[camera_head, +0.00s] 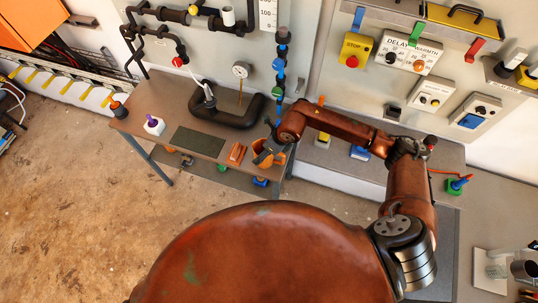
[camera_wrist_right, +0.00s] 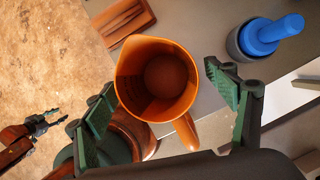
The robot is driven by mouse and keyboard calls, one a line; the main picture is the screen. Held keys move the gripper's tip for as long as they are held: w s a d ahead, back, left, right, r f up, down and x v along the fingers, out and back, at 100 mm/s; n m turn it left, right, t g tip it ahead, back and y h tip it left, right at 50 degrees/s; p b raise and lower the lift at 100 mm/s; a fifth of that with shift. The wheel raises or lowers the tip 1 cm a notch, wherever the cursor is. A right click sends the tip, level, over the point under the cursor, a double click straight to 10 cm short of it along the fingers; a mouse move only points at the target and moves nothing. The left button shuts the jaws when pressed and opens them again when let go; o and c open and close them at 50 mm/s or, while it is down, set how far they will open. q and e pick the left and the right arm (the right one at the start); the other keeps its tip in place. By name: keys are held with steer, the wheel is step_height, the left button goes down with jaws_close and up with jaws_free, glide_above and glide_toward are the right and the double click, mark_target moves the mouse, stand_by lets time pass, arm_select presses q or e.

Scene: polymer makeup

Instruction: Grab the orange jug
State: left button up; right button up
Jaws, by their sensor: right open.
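The orange jug (camera_head: 278,157) stands upright near the front right edge of the brown table. In the right wrist view the jug (camera_wrist_right: 134,68) is seen from above, empty, with its handle toward the bottom right. My right gripper (camera_wrist_right: 163,101) is open, with one green-padded finger on each side of the jug. A gap shows between the jug and the right finger; whether the left finger touches it I cannot tell. In the head view my right gripper (camera_head: 264,151) partly covers the jug.
An orange-brown tray (camera_head: 236,153) lies just left of the jug, beside a dark green mat (camera_head: 198,142). A blue-topped item (camera_wrist_right: 265,35) stands near the jug. A bent dark pipe (camera_head: 238,116) is behind. Wall panels stand close on the right.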

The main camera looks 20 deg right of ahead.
steer(key=shift+a+f, duration=0.15)
steer(key=shift+f, duration=0.2)
steer(key=shift+c, duration=0.4)
steer(key=c, duration=1.2)
steer(key=shift+r, duration=0.1)
steer(key=shift+c, duration=0.2)
